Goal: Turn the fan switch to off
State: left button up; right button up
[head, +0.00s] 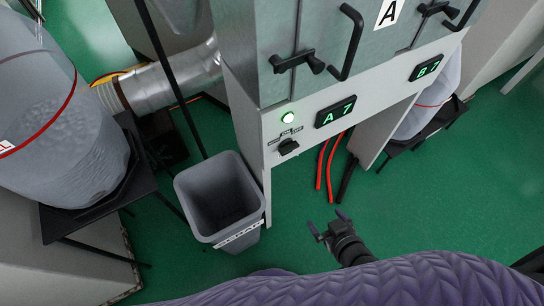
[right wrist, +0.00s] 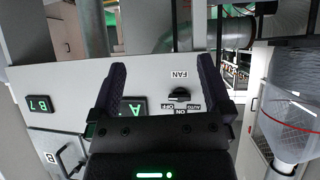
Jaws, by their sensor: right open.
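I cannot tell for sure which mark the knob points to. My right gripper (head: 328,221) is open and empty, below and to the right of the switch in the head view, apart from the panel. In the right wrist view, the switch appears between the two fingers (right wrist: 162,65). My left gripper is not in view.
A grey scrap bin (head: 190,185) stands on the green floor left of the panel. An A7 display (head: 335,112) is right of the switch, with black door handles (head: 293,62) above. Red hoses (head: 321,165) hang below.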

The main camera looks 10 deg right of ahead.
jog(key=w+a+r+t+y+b, duration=0.2)
jog(key=w+r+t+b, duration=0.1)
jog(key=w+r+t, duration=0.15)
jog(key=n+t+y+b, duration=0.1)
jog(key=t+y+b, duration=0.1)
send_near(291, 150)
jog(key=b+x, duration=0.1)
jog(key=x, duration=0.8)
jog(key=shift+b, duration=0.3)
jog(key=shift+w+a, duration=0.1)
jog(key=shift+w, duration=0.25)
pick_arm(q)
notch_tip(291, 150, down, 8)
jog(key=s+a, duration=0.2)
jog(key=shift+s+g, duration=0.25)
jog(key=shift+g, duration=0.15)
pick_arm(e)
jog(key=shift+n, duration=0.3)
jog(key=c, duration=1.1)
